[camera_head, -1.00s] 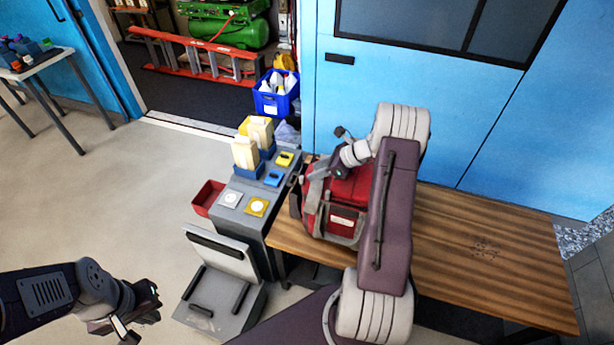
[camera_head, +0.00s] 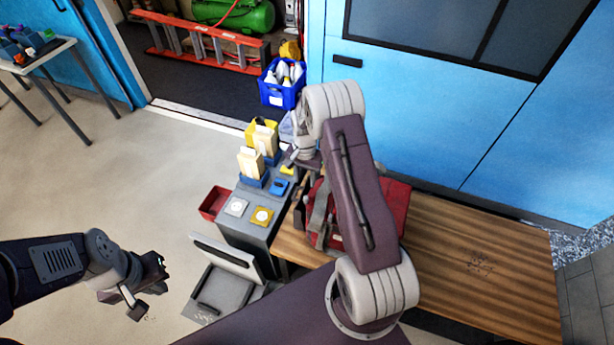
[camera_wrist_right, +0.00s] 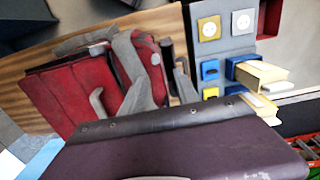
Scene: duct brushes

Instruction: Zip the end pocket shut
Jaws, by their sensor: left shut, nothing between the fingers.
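The red bag with grey straps (camera_head: 394,205) lies on the wooden bench, partly hidden behind my right arm in the head view. In the right wrist view the bag (camera_wrist_right: 75,88) shows at left, its red end with grey trim (camera_wrist_right: 152,62) facing right. I cannot make out the end pocket's zip or how far it is closed. My right gripper (camera_head: 300,161) is beyond the bag's left end, above the grey cabinet's edge; its fingers are too small and covered to read. My left gripper (camera_head: 146,292) is shut and empty over the floor at left, far from the bag.
A grey cabinet (camera_head: 237,228) with coloured pads and blue bins of cream blocks (camera_head: 250,163) stands left of the bag. A red bin (camera_head: 213,202) hangs at its side. The wooden bench (camera_head: 487,262) is clear at right. Blue panels (camera_head: 440,130) stand behind.

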